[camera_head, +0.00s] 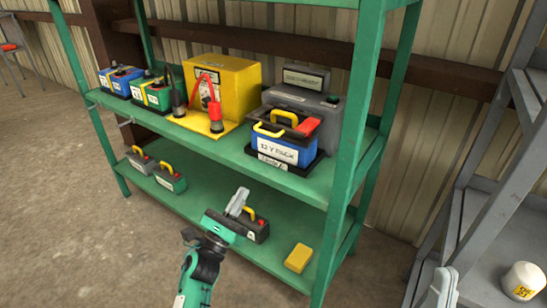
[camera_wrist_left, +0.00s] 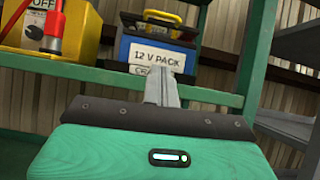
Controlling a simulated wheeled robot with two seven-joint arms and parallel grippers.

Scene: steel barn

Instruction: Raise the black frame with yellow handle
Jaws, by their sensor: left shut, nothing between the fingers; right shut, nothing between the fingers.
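The black frame (camera_head: 292,128) with its yellow handle (camera_head: 270,129) sits over the top of a blue 12 V pack (camera_head: 275,148) on the upper shelf. The pack stands in a black cradle (camera_head: 300,168). My left gripper (camera_head: 238,200) is shut and empty, in front of the rack and lower in the picture than the pack, apart from the frame. Its fingers also show in the left wrist view (camera_wrist_left: 161,88). My right gripper (camera_head: 444,284) is shut and empty at the bottom right.
The green rack's front post (camera_head: 345,140) stands right of the pack. A yellow box (camera_head: 222,85) and a grey charger (camera_head: 305,100) stand beside and behind it. Small batteries (camera_head: 170,178) and a yellow block (camera_head: 298,258) lie on the lower shelf. A grey rack (camera_head: 480,220) stands at right.

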